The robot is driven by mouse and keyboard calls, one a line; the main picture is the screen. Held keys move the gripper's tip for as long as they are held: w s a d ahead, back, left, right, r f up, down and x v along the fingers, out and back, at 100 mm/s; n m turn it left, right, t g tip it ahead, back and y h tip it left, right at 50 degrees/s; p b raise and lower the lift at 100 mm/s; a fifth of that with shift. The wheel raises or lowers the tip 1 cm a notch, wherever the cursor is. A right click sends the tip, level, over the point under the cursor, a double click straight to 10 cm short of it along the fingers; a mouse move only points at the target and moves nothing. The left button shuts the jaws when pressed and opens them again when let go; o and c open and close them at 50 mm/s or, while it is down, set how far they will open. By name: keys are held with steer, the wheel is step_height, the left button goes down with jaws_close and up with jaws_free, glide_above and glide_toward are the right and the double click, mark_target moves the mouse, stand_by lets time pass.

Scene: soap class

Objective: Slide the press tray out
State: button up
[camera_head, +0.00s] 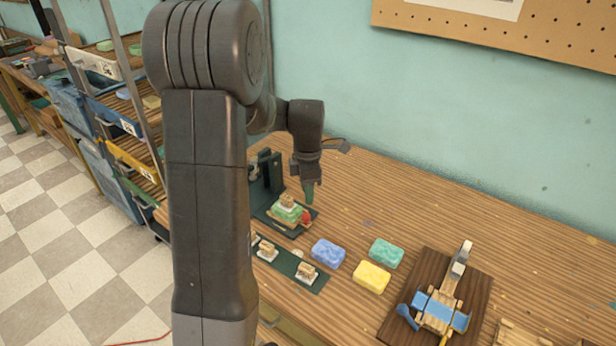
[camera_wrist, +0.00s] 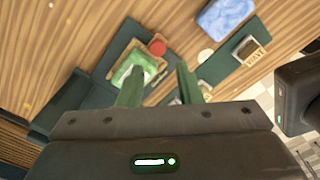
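The press (camera_head: 270,172) is a dark green frame on the wooden table, partly hidden behind my arm. A red knob (camera_head: 305,216) is at the tray's right end. In the wrist view, the tray (camera_wrist: 121,42), green soap (camera_wrist: 122,71) and red knob (camera_wrist: 157,47) lie beyond my fingertips. My gripper (camera_wrist: 158,80) is open and empty, its two green fingers apart. In the head view my gripper (camera_head: 309,196) points down above and near the knob.
A dark green strip (camera_head: 287,267) with several wooden stamps lies in front of the press. Blue (camera_head: 328,253), yellow (camera_head: 371,277) and teal (camera_head: 386,253) soaps sit right of it. A dark board (camera_head: 393,330) with a blue-and-wood device stands further right. The table behind the soaps is clear.

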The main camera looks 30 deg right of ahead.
step_height(320, 180, up, 5)
glide_above(306, 216)
steer(key=shift+s+d+r, duration=0.1)
steer(key=shift+s+d, duration=0.05)
steer(key=shift+s, duration=0.1)
stand_by(0.4)
step_height(306, 216, down, 14)
steer(key=shift+w+r+p, duration=0.1)
steer(key=shift+p, duration=0.3)
steer(key=shift+w, duration=0.2)
steer(key=shift+a, duration=0.2)
